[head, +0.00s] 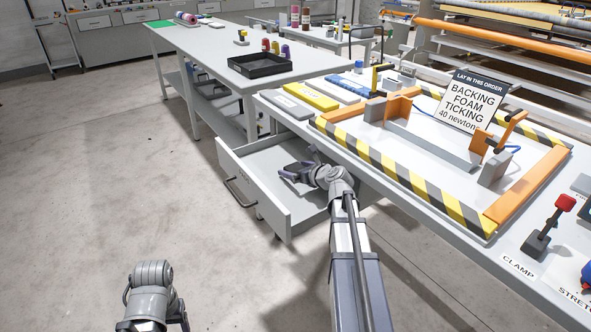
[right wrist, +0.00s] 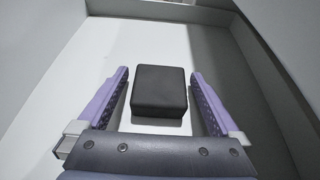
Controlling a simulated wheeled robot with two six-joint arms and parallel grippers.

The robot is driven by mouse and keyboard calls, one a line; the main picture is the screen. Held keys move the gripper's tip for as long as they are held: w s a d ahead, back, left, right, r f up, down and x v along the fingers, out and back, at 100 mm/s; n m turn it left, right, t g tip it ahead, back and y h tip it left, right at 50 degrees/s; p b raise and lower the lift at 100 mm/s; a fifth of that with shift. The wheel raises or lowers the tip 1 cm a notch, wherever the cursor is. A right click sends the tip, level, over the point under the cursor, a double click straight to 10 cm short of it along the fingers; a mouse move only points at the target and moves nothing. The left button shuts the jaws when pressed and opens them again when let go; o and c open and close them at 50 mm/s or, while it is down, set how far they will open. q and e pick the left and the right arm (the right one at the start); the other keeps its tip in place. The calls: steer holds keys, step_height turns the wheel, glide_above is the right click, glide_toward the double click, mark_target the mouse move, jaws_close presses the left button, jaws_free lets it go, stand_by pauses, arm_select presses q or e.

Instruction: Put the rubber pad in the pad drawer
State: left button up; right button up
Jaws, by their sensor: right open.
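The rubber pad is a dark, rounded-edged block (right wrist: 160,91) in the right wrist view. A narrow gap shows between each finger and the pad. Part of my left arm shows at the bottom left of the head view, but its fingers do not.
The workbench carries a striped frame (head: 388,172), a yellow block (head: 310,96), a sign (head: 470,100) and a red-handled clamp (head: 548,225). A black tray (head: 260,66) stands on the table behind. The drawer walls close in around the right gripper. The floor at left is clear.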

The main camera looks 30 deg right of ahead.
steer(key=shift+r, duration=0.2)
steer(key=shift+s+r+p, duration=0.1)
steer(key=shift+s+p, duration=0.15)
steer(key=shift+p, duration=0.05)
steer(key=p+v, duration=0.2)
steer(key=v, duration=0.4)
steer(key=shift+s+r, duration=0.1)
steer(key=shift+s, duration=0.05)
steer(key=shift+s+p, duration=0.3)
steer(key=shift+s, duration=0.05)
steer(key=shift+d, duration=0.1)
steer(key=shift+c, duration=0.4)
